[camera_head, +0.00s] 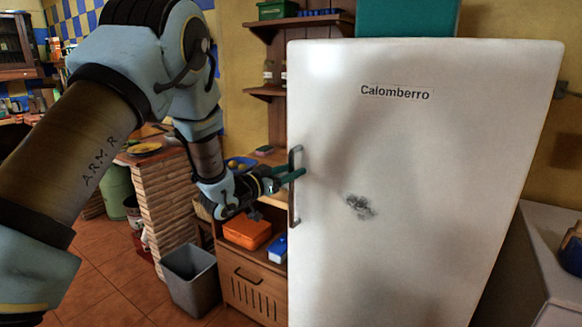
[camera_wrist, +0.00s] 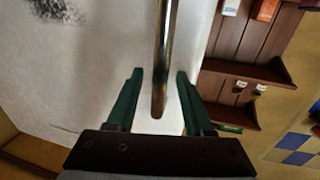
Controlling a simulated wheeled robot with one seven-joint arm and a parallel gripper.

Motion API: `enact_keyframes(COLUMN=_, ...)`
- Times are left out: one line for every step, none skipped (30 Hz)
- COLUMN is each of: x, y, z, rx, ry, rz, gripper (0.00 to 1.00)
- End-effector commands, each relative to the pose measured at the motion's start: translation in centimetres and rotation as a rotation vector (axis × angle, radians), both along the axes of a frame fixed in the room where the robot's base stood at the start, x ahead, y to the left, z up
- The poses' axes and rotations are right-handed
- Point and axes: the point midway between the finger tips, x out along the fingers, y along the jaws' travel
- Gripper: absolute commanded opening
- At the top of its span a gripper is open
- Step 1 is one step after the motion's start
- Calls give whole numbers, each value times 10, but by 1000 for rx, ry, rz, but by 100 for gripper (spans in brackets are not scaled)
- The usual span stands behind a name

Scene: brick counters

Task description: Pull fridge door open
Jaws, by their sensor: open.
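The white fridge door (camera_head: 430,180), labelled "Calomberro", is shut as far as I can see and fills the right half of the head view. Its metal bar handle (camera_head: 294,187) runs vertically along the door's left edge. My gripper (camera_head: 298,174) reaches the handle from the left, at about its upper-middle part. In the wrist view my gripper (camera_wrist: 159,80) is open, with one green finger on each side of the handle (camera_wrist: 163,60). The bar lies between the fingers with visible gaps on both sides. The white door (camera_wrist: 95,60) also shows there.
A wooden cabinet with an orange box (camera_head: 247,231) stands left of the fridge. A grey bin (camera_head: 190,278) and a brick counter (camera_head: 165,205) stand further left. A white counter (camera_head: 548,255) is close to the fridge's right side. Tiled floor (camera_head: 110,270) is clear at lower left.

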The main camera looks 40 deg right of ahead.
Motion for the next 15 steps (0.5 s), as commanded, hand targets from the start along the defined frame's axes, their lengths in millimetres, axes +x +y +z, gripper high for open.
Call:
enact_keyframes(x=0, y=-2, z=0, rx=0, ry=0, rz=0, gripper=52)
enact_keyframes(x=0, y=-3, z=0, rx=0, ry=0, rz=0, gripper=52)
enact_keyframes(x=0, y=-4, z=0, rx=0, ry=0, rz=1, gripper=52)
enact_keyframes(x=0, y=-4, z=0, rx=0, ry=0, rz=1, gripper=52)
enact_keyframes(x=1, y=-4, z=0, rx=0, ry=0, rz=1, gripper=52)
enact_keyframes(x=1, y=-4, z=0, rx=0, ry=0, rz=1, gripper=52)
enact_keyframes(x=1, y=-4, z=0, rx=0, ry=0, rz=1, gripper=52)
enact_keyframes(x=1, y=-4, z=0, rx=1, ry=0, rz=1, gripper=52)
enact_keyframes(x=1, y=-4, z=0, rx=0, ry=0, rz=1, gripper=52)
enact_keyframes(x=0, y=-4, z=0, rx=1, ry=0, rz=1, gripper=52)
enact_keyframes(x=0, y=-4, z=0, rx=1, ry=0, rz=1, gripper=49)
enact_keyframes(x=0, y=-4, z=0, rx=0, ry=0, rz=1, gripper=44)
enact_keyframes(x=0, y=-4, z=0, rx=0, ry=0, rz=1, gripper=41)
enact_keyframes(x=0, y=-4, z=0, rx=0, ry=0, rz=1, gripper=38)
enact_keyframes(x=0, y=-4, z=0, rx=0, ry=0, rz=1, gripper=33)
